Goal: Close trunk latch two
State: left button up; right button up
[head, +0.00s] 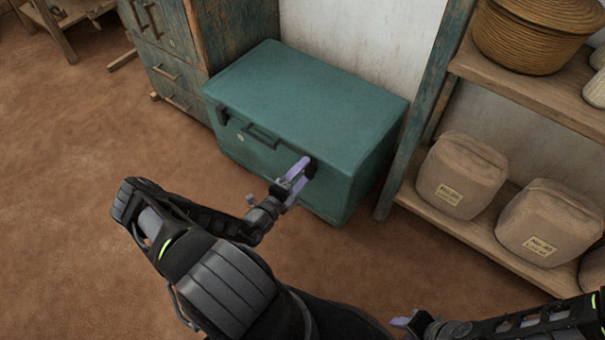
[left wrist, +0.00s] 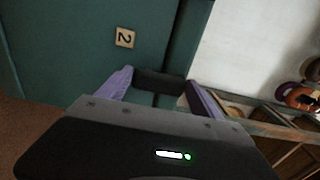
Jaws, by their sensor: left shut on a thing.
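A teal trunk (head: 305,95) stands against the wall with its lid down. Its dark latch two (head: 312,168) is at the right end of the front face, partly hidden by my left gripper (head: 303,172). The other latch (head: 222,115) is at the left end of the front. My right gripper (head: 408,323) is low in the head view, away from the trunk; its jaw opening is unclear.
A dark handle (head: 261,136) is on the trunk front. A worn drawer cabinet (head: 175,75) stands to the left. On the right, a wooden shelf (head: 530,95) holds a basket (head: 530,38) and cloth sacks (head: 462,175). The brown floor (head: 75,200) is clear at left.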

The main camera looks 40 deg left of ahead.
pick_arm(q)
jog(key=o, duration=1.4)
jog(key=shift+s, duration=0.1)
jog(key=s+p, duration=0.1)
jog(key=s, duration=0.6)
jog(key=shift+s, duration=0.35)
